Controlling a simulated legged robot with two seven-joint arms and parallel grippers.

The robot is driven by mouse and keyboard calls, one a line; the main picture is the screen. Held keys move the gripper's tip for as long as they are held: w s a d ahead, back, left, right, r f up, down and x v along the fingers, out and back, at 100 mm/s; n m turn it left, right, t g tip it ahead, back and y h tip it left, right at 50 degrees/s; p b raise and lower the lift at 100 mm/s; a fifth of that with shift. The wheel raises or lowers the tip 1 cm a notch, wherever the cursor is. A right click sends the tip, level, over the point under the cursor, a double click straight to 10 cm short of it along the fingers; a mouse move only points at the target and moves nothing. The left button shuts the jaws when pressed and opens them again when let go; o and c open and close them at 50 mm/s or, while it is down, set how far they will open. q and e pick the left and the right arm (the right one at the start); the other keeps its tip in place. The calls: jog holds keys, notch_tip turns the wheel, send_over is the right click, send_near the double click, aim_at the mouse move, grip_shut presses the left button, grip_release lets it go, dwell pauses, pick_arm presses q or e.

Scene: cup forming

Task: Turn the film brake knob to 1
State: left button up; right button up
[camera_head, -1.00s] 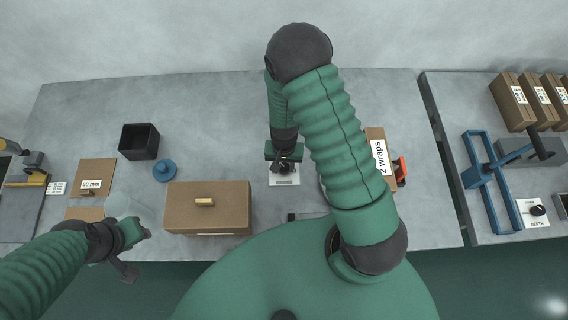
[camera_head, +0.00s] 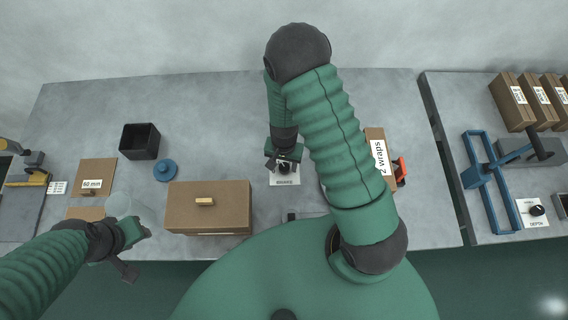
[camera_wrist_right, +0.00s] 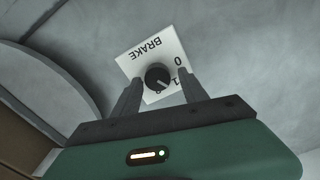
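The brake knob (camera_wrist_right: 157,76) is black and round on a white plate (camera_wrist_right: 139,60) marked BRAKE. In the right wrist view the figures 0 and 1 show along the plate's edge; a further mark is partly hidden. The knob's pale pointer line slants towards the lower right, near the 1. My right gripper (camera_wrist_right: 159,75) is open, with one finger on each side of the knob; contact cannot be told. In the head view the knob (camera_head: 284,168) is partly covered by my right gripper (camera_head: 284,160). My left gripper (camera_head: 128,252) hangs at the front left, away from the knob.
A lidded cardboard box (camera_head: 208,215), a blue round piece (camera_head: 165,171) and a black open bin (camera_head: 139,142) stand left of the brake plate. A carton marked 2 wraps (camera_head: 377,140) is behind my right arm. A blue frame (camera_head: 490,175) and a depth knob (camera_head: 537,210) are on the right table.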

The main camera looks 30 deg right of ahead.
aim_at(284, 166)
jog(key=shift+o, duration=0.2)
jog(key=shift+s+f, duration=0.1)
jog(key=shift+s, duration=0.05)
notch_tip(284, 166, up, 17)
jog(key=p, duration=0.1)
jog(key=shift+f, duration=0.1)
dwell(0.3)
